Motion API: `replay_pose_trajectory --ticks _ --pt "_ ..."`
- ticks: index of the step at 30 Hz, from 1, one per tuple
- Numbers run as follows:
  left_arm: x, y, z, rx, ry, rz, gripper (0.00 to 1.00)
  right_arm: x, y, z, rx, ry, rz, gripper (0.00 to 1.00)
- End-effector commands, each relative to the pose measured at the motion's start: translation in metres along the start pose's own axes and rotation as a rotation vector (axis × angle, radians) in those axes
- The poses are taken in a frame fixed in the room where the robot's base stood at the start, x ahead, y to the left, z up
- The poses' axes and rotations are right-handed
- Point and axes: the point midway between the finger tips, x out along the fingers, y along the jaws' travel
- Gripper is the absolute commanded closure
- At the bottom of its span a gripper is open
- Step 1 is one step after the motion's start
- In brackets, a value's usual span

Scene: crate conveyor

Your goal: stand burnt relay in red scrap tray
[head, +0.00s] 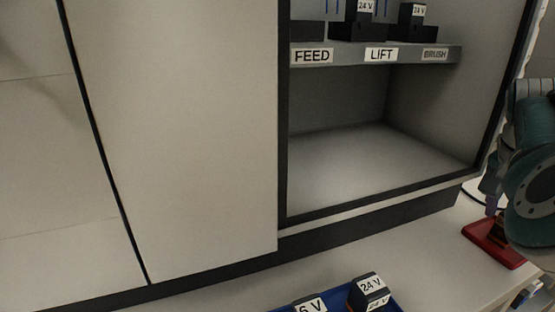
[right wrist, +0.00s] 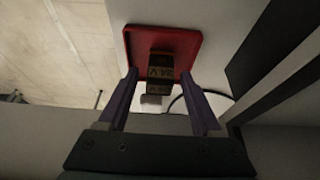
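The red scrap tray (head: 480,238) lies on the counter at the right in the head view, partly covered by my right arm. It also shows in the right wrist view (right wrist: 190,42). A dark relay with brownish 24 V labels (right wrist: 160,72) is at the tray and appears upright there; its base is not clearly visible. My right gripper (right wrist: 159,75) is open, its purple fingers on either side of the relay with a gap on both sides. In the head view the gripper is mostly hidden by the arm. My left gripper is not in view.
A blue bin (head: 398,307) with 6 V and 24 V relays is at the bottom. Above is an open cabinet with a shelf (head: 445,55) labelled FEED, LIFT and BRUSH; 24 V relays sit over LIFT and BRUSH. The counter between bin and tray is clear.

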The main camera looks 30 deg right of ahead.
Motion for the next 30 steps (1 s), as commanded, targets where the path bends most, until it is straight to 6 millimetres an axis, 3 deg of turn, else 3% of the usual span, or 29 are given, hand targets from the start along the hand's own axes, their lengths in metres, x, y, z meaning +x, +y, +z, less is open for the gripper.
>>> replay_pose_trajectory --ticks 11,24,30 --pt "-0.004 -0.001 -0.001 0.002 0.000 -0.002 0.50 -0.008 0.000 -0.002 0.000 0.001 -0.001 0.29" --pt "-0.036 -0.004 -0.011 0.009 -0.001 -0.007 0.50 -0.099 0.000 -0.003 0.001 0.001 -0.002 0.29" --pt "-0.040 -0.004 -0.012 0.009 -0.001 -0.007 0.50 -0.120 0.000 -0.002 -0.003 0.004 -0.001 0.29"
